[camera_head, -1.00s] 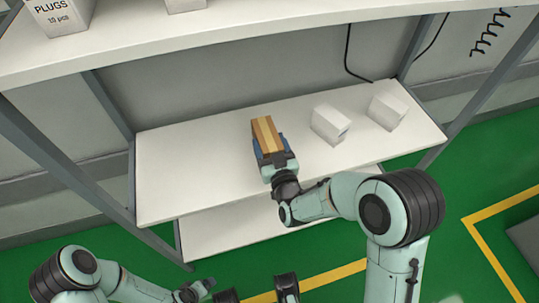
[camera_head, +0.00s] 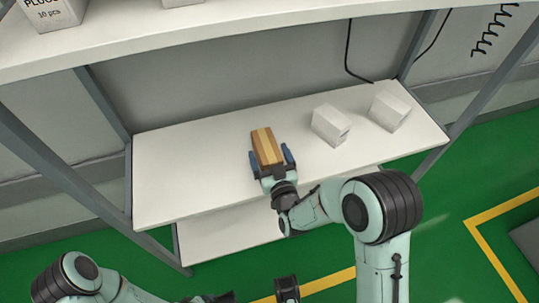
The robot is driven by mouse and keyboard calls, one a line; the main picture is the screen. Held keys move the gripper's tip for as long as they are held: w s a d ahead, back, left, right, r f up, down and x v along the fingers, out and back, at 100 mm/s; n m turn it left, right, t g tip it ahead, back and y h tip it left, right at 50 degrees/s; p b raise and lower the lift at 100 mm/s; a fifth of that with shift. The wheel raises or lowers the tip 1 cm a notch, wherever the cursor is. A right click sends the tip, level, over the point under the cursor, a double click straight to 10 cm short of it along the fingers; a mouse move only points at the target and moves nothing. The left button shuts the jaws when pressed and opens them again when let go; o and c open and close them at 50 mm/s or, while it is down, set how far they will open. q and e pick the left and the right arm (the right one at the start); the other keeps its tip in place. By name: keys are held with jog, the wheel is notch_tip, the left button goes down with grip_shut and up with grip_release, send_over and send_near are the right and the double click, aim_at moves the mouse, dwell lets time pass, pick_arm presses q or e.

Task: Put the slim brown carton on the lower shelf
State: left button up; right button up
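The slim brown carton (camera_head: 267,146), with a paler stripe along its top, lies on the white shelf (camera_head: 180,165) below the top shelf. My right gripper (camera_head: 271,159) is at the carton's near end. The carton's underside is hidden.
Two white boxes (camera_head: 330,125) (camera_head: 388,112) stand to the right on the same shelf. The top shelf (camera_head: 240,36) overhangs at the back, carrying white cartons. Another white shelf (camera_head: 225,234) lies beneath. The shelf's left part is bare. Grey posts stand at the sides.

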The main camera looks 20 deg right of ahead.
jog(key=shift+s+r, duration=0.1)
jog(key=shift+r, duration=0.05)
pick_arm(q)
jog(key=s+d+r+h+p, duration=0.1)
jog(key=d+r+p, duration=0.2)
jog(key=r+p, duration=0.3)
notch_tip(320, 180, up, 2)
jog(key=shift+s+d+r+m, duration=0.1)
jog(key=shift+s+d+m, duration=0.2)
jog(key=shift+s+d, duration=0.1)
pick_arm(e)
jog(key=s, duration=1.1)
jog(key=shift+s+d, duration=0.2)
jog(key=shift+s, duration=0.2)
